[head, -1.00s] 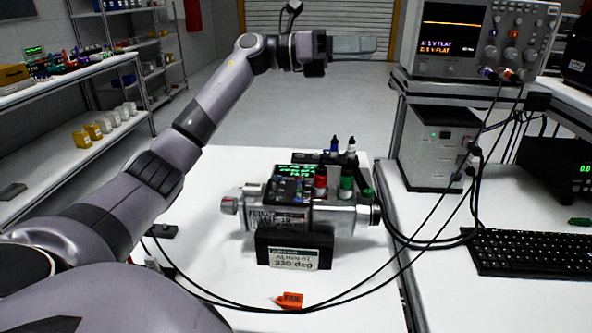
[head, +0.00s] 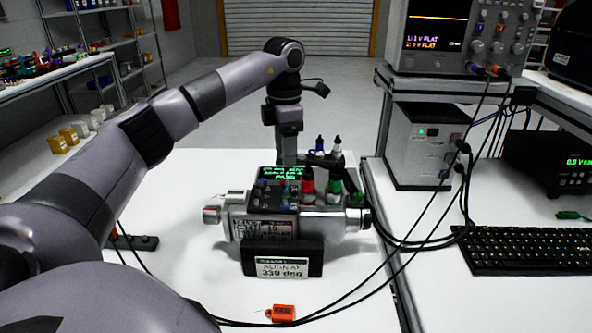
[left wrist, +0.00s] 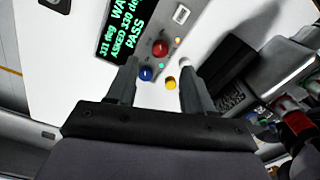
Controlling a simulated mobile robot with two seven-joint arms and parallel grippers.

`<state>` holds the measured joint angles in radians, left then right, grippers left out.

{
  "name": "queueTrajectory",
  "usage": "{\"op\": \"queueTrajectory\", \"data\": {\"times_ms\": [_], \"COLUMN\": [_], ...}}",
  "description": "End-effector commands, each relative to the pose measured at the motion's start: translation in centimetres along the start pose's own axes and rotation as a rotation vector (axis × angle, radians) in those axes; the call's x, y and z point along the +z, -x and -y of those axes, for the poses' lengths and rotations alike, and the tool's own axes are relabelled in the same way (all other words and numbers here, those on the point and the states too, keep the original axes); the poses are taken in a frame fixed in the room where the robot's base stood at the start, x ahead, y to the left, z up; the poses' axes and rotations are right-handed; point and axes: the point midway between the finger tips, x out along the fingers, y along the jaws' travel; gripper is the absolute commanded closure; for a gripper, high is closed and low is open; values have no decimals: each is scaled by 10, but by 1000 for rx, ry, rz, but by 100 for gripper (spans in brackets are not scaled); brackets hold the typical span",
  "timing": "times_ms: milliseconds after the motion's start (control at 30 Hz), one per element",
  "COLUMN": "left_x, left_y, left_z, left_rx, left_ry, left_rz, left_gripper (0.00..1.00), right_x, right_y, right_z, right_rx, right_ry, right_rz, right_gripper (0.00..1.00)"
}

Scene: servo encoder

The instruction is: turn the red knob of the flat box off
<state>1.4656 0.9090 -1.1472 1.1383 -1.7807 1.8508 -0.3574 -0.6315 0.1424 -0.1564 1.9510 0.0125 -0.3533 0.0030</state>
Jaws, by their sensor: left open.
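The flat box (head: 285,173) lies behind the silver servo unit in the head view, with green text on its screen. Its red knob (left wrist: 160,47) shows in the left wrist view, beside the screen (left wrist: 122,35), which reads "ASKED 330 deg" and "PASS". A blue knob (left wrist: 145,73) and a yellow knob (left wrist: 171,83) sit nearer my gripper. My left gripper (head: 287,158) points down over the box; its tips are hidden in the head view. In the wrist view the left gripper (left wrist: 158,65) is open and empty, with the red knob just beyond the gap between its fingers.
The silver servo unit (head: 325,222) with red and green terminals stands in front of the box. A black label block (head: 282,258) reads 330 deg. An orange tag (head: 281,313) lies at the front, near black cables. A keyboard (head: 518,250) is on the right bench.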

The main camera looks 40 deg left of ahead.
Motion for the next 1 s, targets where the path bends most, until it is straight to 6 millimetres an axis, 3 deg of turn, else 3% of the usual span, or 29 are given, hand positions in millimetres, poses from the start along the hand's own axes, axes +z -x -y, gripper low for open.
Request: {"op": "queueTrajectory", "data": {"times_ms": [500, 833, 867, 1000], "left_x": [0, 0, 0, 0], "left_y": [-65, -71, -71, -70], "left_z": [1, 0, 0, 1], "left_rx": [-2, -1, -1, -1], "left_ry": [-1, -1, -1, -1], "left_rz": [-1, 2, 2, 2], "left_gripper": [48, 48, 52, 97], "right_x": [12, 10, 10, 9], "right_y": [5, 4, 4, 4], "right_z": [4, 4, 4, 4], "right_rx": [-6, -6, -6, -6], "right_ry": [-4, -5, -5, -6], "right_rz": [26, 22, 22, 20], "right_gripper": [48, 48, 48, 48]}}
